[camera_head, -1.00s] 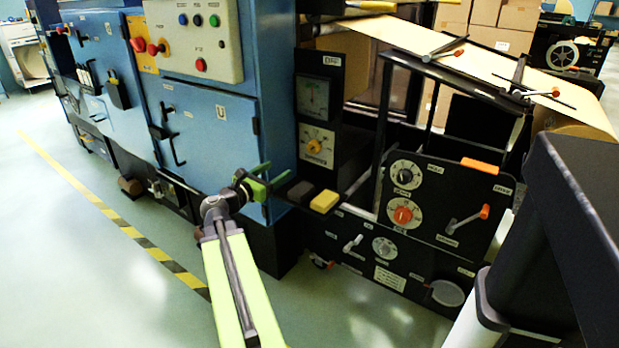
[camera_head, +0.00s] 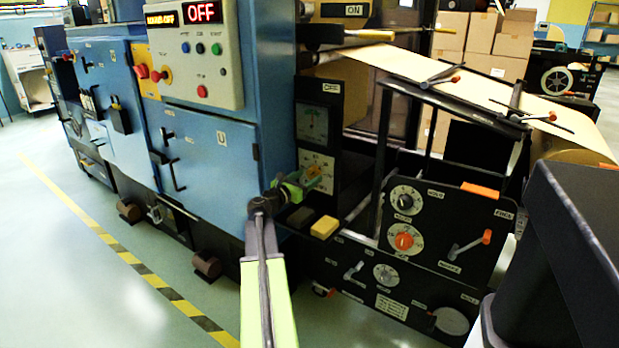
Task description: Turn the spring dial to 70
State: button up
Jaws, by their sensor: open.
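Several dials show, but their labels are too small to read, so I cannot tell which is the spring dial. A dial with a yellow knob (camera_head: 326,163) sits on the dark upright panel, below a gauge (camera_head: 312,124). My gripper (camera_head: 308,182), with green jaws, is open and empty in front of that dial. It hides the dial's lower part and most of its knob; I cannot tell whether they touch. To the right, the sloping black panel has a black-knob dial (camera_head: 405,200) and an orange-knob dial (camera_head: 404,239). A smaller grey dial (camera_head: 386,275) is below.
A yellow block (camera_head: 324,227) and a dark block (camera_head: 300,217) sit just below my gripper. The blue cabinet (camera_head: 212,150) is close on the left. The floor at left is clear.

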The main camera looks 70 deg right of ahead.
jog(key=shift+x, duration=0.95)
jog(key=shift+a, duration=0.1)
grip_shut()
